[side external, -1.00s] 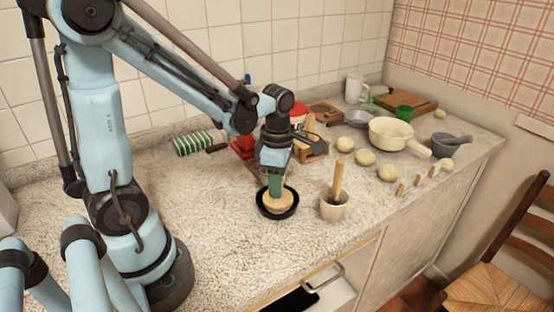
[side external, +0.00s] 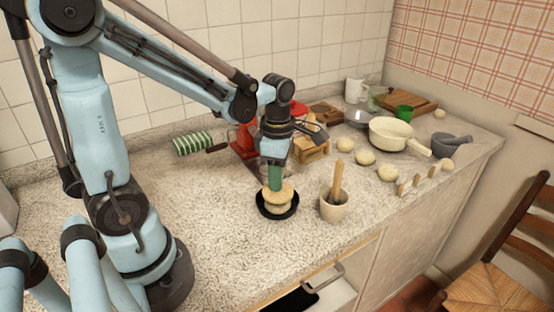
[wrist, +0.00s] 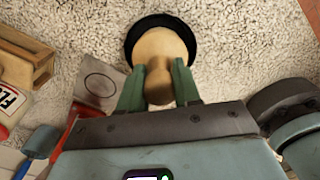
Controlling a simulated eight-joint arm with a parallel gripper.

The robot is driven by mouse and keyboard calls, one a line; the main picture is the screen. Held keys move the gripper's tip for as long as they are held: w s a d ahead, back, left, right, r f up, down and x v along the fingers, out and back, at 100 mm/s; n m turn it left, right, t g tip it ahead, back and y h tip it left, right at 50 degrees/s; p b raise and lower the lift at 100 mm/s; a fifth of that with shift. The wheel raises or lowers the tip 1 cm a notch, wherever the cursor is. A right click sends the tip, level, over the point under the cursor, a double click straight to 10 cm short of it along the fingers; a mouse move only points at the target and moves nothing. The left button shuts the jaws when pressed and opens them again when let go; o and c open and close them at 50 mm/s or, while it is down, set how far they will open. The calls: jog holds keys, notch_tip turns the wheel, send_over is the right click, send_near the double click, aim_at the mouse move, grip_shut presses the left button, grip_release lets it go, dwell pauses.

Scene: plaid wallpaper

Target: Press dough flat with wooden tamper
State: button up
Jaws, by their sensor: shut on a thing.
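My gripper (side external: 277,177) has green fingers shut on the handle of the wooden tamper (side external: 279,190). The tamper is upright, its round base just above a pale dough round (side external: 277,208) in a small black pan (side external: 263,211). A narrow gap seems to show between base and dough. In the wrist view, my gripper (wrist: 158,90) grips the tamper (wrist: 160,48) by its knob-like handle. The black pan (wrist: 133,38) shows around the base there, and the base hides the dough.
A cream pot with a wooden stick (side external: 334,206) stands just right of the pan. Several dough balls (side external: 364,157), a cream saucepan (side external: 392,133) and a grey mortar (side external: 450,141) are farther right. A green-striped roll (side external: 193,143) lies behind left. The front-left counter is clear.

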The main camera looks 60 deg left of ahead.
jog(key=shift+r, duration=2.4)
jog(key=shift+f, duration=0.1)
jog(key=shift+f, duration=3)
jog(key=shift+f, duration=0.75)
jog(key=shift+r, duration=0.1)
jog(key=shift+r, duration=3.4)
